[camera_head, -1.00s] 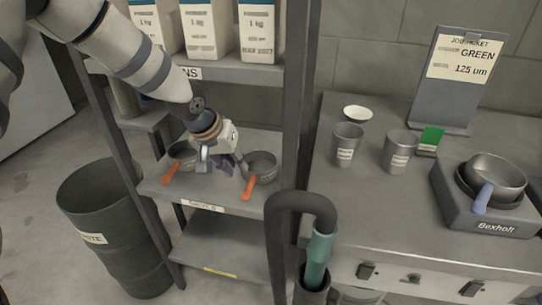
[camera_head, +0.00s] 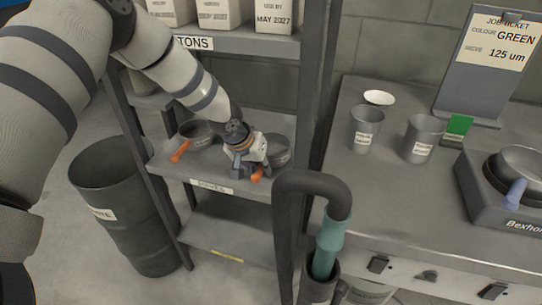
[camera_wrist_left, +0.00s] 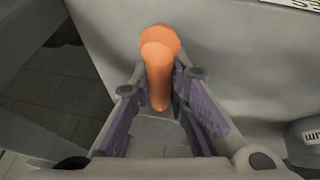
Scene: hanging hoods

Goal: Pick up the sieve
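Two round grey sieves with orange handles sit on the middle shelf in the head view: the left sieve (camera_head: 196,134) and the right sieve (camera_head: 279,152). My left gripper (camera_head: 248,172) is at the right sieve's handle (camera_head: 257,176) and hides part of that sieve. In the left wrist view, the orange handle (camera_wrist_left: 160,62) lies between the two spread fingers of my left gripper (camera_wrist_left: 160,95). Gaps show beside the handle, so the gripper looks open. A sieve with a blue handle (camera_head: 514,193) sits on the Bexholt unit at the right. My right gripper is out of view.
The shelf rack has a front post (camera_head: 311,90) just right of the right sieve, and a board with cartons (camera_head: 273,16) above. A dark bin (camera_head: 110,165) stands left. A bent hose (camera_head: 310,185) rises in front. The bench (camera_head: 390,200) holds cups and a ticket stand.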

